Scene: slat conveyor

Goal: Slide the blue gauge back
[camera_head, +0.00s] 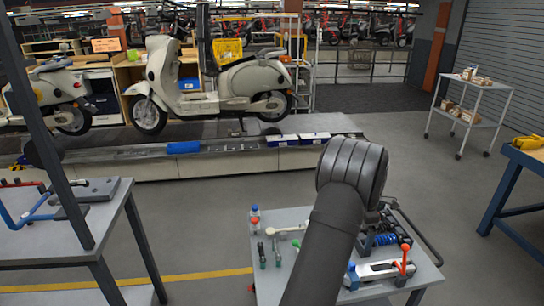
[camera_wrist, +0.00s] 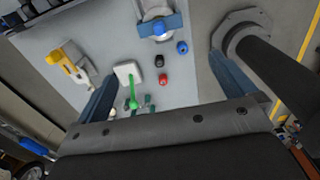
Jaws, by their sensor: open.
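A blue, bar-shaped piece (camera_wrist: 157,27) sits across a pale part at the top of the wrist view. It looks like the blue gauge, but I cannot tell for sure. My gripper (camera_wrist: 165,70) is open, with its two blue-grey fingers wide apart at the left and right of the wrist view. Nothing is seen held between them. The blue piece lies beyond the fingertips, and no contact shows. In the head view my dark arm hides the gripper and part of the cart top (camera_head: 290,217).
A green-handled tool on a white base (camera_wrist: 128,73), a yellow-handled tool (camera_wrist: 66,62) and small black, red and blue caps (camera_wrist: 182,47) stand near the fingers. In the head view, a conveyor (camera_head: 220,160) carries scooters behind the cart. Floor between them is clear.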

